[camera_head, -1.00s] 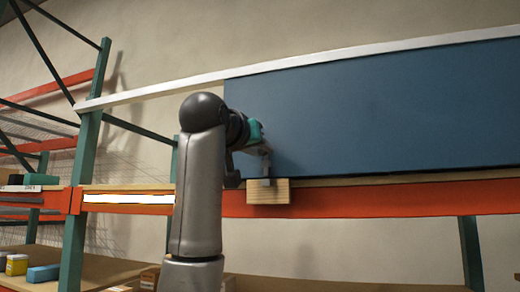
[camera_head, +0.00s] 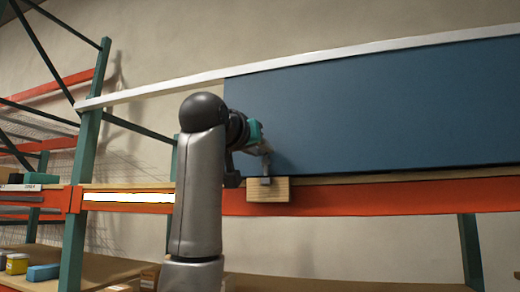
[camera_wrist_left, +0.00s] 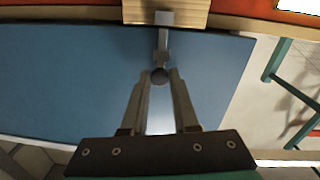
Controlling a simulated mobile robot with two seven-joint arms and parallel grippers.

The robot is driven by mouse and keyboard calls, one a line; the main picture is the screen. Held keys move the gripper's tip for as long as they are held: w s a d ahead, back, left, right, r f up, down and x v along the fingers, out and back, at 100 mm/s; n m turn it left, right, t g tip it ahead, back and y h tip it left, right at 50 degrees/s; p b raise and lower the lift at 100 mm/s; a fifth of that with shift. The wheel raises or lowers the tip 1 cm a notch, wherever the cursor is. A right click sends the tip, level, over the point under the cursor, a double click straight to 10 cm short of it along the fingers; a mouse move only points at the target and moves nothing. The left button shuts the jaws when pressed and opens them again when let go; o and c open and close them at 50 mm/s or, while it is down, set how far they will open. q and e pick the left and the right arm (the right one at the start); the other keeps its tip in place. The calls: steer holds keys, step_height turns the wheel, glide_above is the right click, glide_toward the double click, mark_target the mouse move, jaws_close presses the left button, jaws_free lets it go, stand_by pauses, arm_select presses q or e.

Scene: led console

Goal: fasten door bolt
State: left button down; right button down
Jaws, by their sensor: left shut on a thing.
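The blue door panel (camera_head: 380,115) fills the middle and right of the head view, and it also shows in the left wrist view (camera_wrist_left: 70,85). The grey metal bolt (camera_wrist_left: 163,40) runs along the door's lower left edge toward a pale wooden block (camera_head: 275,190). A small metal piece (camera_wrist_left: 166,18) lies over that block. My left gripper (camera_head: 264,150) is shut on the bolt's dark round knob (camera_wrist_left: 160,75), its fingers on either side of it. I cannot tell how far the bar sits in the block's fitting. My right gripper is not in view.
An orange shelf beam (camera_head: 390,199) runs below the door, and a pale rail (camera_head: 160,90) above it. A green rack post (camera_head: 85,165) stands at left. Small boxes, including a blue one (camera_head: 43,272), lie on the lower shelf.

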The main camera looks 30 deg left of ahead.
arm_select(q)
steer(key=shift+w+f+b, duration=0.1)
steer(key=shift+f+b, duration=0.85)
steer(key=shift+f, duration=0.35)
steer(key=c, duration=1.1)
jaws_free()
steer(key=o, duration=0.4)
steer(key=shift+r, duration=0.1)
